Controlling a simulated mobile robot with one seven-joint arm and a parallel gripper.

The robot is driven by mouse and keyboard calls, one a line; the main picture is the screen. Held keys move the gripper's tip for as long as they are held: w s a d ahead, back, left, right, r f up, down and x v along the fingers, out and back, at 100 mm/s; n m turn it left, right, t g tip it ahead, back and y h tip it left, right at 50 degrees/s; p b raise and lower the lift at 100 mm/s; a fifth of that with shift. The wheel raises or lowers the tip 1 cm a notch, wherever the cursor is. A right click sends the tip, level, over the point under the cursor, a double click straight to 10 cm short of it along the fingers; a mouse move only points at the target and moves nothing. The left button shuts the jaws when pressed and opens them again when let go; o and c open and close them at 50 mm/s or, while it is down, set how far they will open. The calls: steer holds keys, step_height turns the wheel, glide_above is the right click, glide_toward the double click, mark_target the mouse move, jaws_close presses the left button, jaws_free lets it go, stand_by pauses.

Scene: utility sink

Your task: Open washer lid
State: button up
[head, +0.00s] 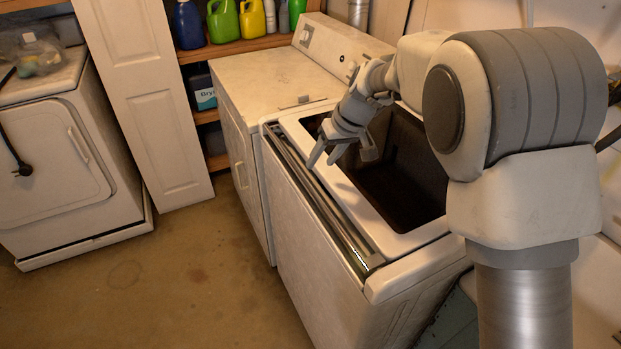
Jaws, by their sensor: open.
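The white washer (402,243) stands in the middle, with a large dark rectangular opening (400,180) in its top. The opening is uncovered where I can see it. No lid lies over it, and I cannot make out the lid itself; my arm hides the back right of the top. A long dark slot with a metallic strip (335,215) runs along the washer's front top edge. My gripper (322,160) is open, fingers pointing down, over the front left part of the top beside the opening. I see nothing between the fingers, and contact with the rim cannot be told.
A second white appliance (265,80) stands close against the washer's far left side. Shelves with bottles (222,22) are behind it. A white panel door (150,90) and another white machine (60,160) are at left. The floor (180,270) in front is clear.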

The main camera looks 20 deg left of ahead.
mark_target(308, 182)
steer(key=x, duration=0.9)
steer(key=shift+f, duration=0.1)
jaws_close()
stand_by(1.1)
